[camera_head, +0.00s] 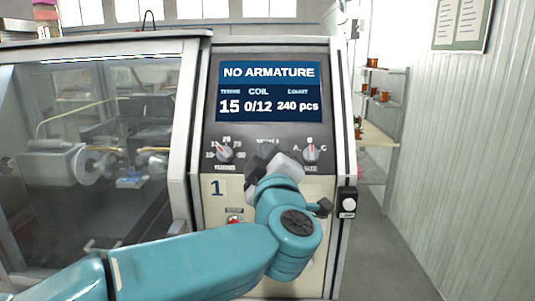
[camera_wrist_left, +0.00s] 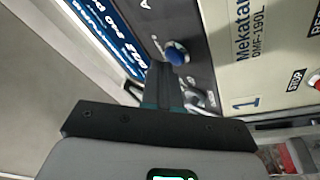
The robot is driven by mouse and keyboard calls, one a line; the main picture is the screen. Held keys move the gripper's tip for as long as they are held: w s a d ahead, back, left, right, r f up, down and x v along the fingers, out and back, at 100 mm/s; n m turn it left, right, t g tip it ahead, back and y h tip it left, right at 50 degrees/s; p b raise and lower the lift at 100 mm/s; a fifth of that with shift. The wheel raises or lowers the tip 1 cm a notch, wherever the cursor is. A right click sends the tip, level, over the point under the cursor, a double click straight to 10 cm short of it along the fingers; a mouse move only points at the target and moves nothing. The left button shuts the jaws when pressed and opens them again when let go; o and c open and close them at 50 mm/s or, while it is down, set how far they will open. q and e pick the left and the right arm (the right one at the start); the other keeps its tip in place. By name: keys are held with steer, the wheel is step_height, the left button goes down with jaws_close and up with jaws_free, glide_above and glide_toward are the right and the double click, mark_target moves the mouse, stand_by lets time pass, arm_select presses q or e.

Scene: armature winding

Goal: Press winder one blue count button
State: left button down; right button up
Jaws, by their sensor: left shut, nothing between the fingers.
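The winder marked 1 has a dark control panel (camera_head: 225,180) with a lit screen (camera_head: 268,92) reading NO ARMATURE, 15, 0/12 and 240 pcs. The blue button (camera_wrist_left: 177,52) shows in the left wrist view on the dark panel. In the head view it is hidden behind my gripper and arm. My left gripper (camera_head: 265,158) is shut and empty in front of the panel, between the two knobs. In the left wrist view its fingertips (camera_wrist_left: 162,72) are close to the blue button. I cannot tell whether they touch it. My right gripper is not in view.
A left knob (camera_head: 225,153) and a right knob (camera_head: 311,152) flank my gripper. A red stop button (camera_head: 234,222) lies below, partly behind my arm. A clear-windowed cabinet (camera_head: 80,150) stands left. Shelves (camera_head: 380,100) stand behind right.

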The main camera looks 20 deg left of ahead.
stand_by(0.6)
arm_select(q)
steer(key=shift+w+a+f, duration=0.1)
steer(key=shift+w+f, duration=0.2)
steer(key=shift+s+r, duration=0.25)
stand_by(0.4)
steer(key=s+d+r+p, duration=0.1)
steer(key=s+r, duration=0.2)
steer(key=s, duration=0.1)
steer(key=shift+s+d+r+p, duration=0.25)
steer(key=shift+s+p, duration=0.05)
steer(key=shift+s, duration=0.1)
